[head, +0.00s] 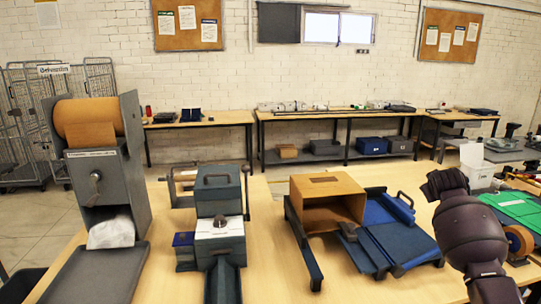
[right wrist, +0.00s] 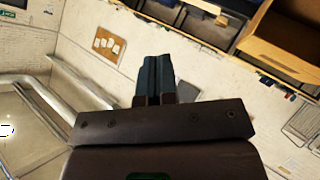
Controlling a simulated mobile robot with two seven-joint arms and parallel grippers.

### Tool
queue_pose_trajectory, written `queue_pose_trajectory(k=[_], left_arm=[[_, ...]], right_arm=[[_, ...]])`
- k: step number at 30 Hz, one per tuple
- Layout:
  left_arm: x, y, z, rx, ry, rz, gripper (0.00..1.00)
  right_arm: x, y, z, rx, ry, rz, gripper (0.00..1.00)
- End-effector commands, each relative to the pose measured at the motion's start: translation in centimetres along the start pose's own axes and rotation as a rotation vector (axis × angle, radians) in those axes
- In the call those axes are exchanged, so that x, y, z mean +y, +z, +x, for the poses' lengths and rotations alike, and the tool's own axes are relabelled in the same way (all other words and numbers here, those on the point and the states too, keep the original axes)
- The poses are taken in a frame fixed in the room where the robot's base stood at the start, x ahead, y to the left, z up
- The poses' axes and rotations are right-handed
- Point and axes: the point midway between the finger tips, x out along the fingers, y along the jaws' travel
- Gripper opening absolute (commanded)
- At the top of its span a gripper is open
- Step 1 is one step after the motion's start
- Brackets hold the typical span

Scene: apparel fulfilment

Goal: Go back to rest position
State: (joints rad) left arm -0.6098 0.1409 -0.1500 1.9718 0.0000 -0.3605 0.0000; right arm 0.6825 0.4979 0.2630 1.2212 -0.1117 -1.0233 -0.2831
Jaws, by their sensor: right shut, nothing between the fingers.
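My right gripper (right wrist: 155,78) shows in the right wrist view with its two dark fingers together and nothing between them. It is raised and free of contact there, with the brick wall and a corkboard behind it. In the head view my dark right arm comes in at the lower right, over the right side of the table; its fingers cannot be made out there. My left arm and gripper are in neither view.
The wooden table (head: 270,282) holds a grey dispenser with a brown roll (head: 92,118), a grey-and-white device (head: 219,240), an open cardboard box (head: 327,200), blue folding panels (head: 396,240) and a green mat (head: 515,208). Bare table lies between the device and the box.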

Motion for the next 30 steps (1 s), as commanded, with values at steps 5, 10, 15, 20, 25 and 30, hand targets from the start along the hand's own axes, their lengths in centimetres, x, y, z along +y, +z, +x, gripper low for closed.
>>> queue_pose_trajectory(k=[5,10,15,20,25,30], left_arm=[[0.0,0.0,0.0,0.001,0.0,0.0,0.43],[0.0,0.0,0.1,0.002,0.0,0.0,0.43],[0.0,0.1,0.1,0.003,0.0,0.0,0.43],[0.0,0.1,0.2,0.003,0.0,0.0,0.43],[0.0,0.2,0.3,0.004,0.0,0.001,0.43],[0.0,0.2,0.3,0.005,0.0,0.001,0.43]], right_arm=[[-3.8,-1.4,-2.2,0.204,-0.004,0.034,0.0],[-8.6,-0.1,-4.5,0.35,-0.05,0.06,0.0],[-14.7,3.8,-7.5,0.464,-0.133,0.093,0.0],[-19.9,8.8,-11.0,0.526,-0.223,0.135,0.0],[-24.4,14.5,-14.9,0.545,-0.313,0.186,0.0],[-28.0,20.7,-18.9,0.514,-0.386,0.232,0.0]])
